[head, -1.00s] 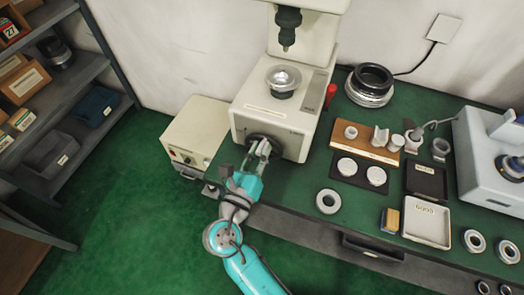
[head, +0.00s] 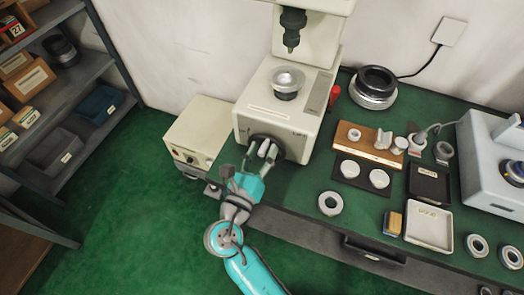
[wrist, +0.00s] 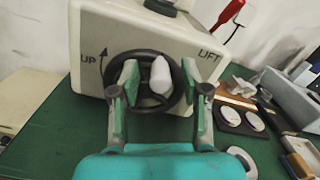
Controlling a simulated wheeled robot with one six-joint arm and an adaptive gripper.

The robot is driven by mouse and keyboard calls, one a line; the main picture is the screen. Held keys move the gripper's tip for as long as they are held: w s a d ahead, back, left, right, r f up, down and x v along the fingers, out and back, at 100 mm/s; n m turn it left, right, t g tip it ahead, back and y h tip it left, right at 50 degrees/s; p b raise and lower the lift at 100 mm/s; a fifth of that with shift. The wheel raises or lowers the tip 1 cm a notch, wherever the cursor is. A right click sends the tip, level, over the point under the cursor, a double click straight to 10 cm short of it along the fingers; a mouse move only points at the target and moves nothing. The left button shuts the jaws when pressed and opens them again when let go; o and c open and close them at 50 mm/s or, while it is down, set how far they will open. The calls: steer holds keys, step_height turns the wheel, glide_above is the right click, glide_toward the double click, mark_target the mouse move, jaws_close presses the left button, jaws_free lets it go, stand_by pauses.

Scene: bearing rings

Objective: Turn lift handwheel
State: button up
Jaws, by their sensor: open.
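The lift handwheel (wrist: 146,108) is a black spoked wheel on the front of the cream machine (wrist: 105,28), marked "UP" with an arrow and "LIFT". A pale grey knob (wrist: 160,75) sticks out from the wheel. In the wrist view my gripper (wrist: 161,78) is open, its two green-padded fingers on either side of the knob with gaps beside it. In the head view my gripper (head: 262,155) is in front of the handwheel (head: 266,142) and partly covers it. I cannot tell how deep the knob sits between the fingers.
A cream box (head: 200,135) stands left of the machine. The green bench (head: 300,195) to the right holds a metal ring (head: 330,203), trays (head: 429,227), a wooden block (head: 368,142) and a dark ring stack (head: 373,87). A shelf (head: 75,90) stands at far left.

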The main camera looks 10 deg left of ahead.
steer(key=v, duration=1.2)
steer(key=shift+w+f, duration=0.1)
